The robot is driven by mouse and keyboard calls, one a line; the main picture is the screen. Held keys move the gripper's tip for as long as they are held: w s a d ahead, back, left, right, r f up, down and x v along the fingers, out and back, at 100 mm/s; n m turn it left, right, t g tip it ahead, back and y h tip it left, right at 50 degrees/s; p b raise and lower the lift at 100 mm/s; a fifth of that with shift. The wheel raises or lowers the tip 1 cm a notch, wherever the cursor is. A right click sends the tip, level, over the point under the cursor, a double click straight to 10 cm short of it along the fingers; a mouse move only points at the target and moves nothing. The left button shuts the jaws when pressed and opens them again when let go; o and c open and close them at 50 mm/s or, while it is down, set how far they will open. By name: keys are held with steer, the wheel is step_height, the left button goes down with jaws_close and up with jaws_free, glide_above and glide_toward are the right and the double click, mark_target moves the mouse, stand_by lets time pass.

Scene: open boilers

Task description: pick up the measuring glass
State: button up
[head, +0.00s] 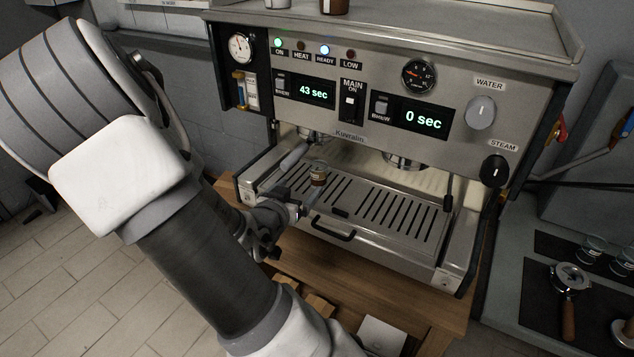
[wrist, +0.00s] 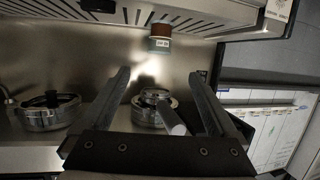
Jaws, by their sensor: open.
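The measuring glass (head: 318,174) is small, with brown liquid and a pale label. It stands upright on the slatted drip tray (head: 385,215), under the left brewing head. In the wrist view, which is upside down, the glass (wrist: 160,40) shows at the top centre, beyond the fingertips and roughly in line with the gap between them. My gripper (head: 297,199) is open and empty, low over the tray's front left part, just in front of the glass. Both fingers also show in the wrist view (wrist: 158,75), apart from the glass.
A portafilter handle (head: 294,156) juts from the left brewing head above and beside the glass. The right brewing head (head: 405,161) has no handle visible, and a steam wand (head: 447,190) hangs at the right. The right half of the tray is clear. A loose portafilter (head: 569,285) lies on the right counter.

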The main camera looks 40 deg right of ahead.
mark_target(321, 164)
steer(key=b+x, duration=0.1)
steer(key=x, duration=1.4)
steer(key=shift+w+d+r, duration=0.1)
steer(key=shift+d, duration=0.05)
jaws_close()
steer(key=shift+r, duration=0.1)
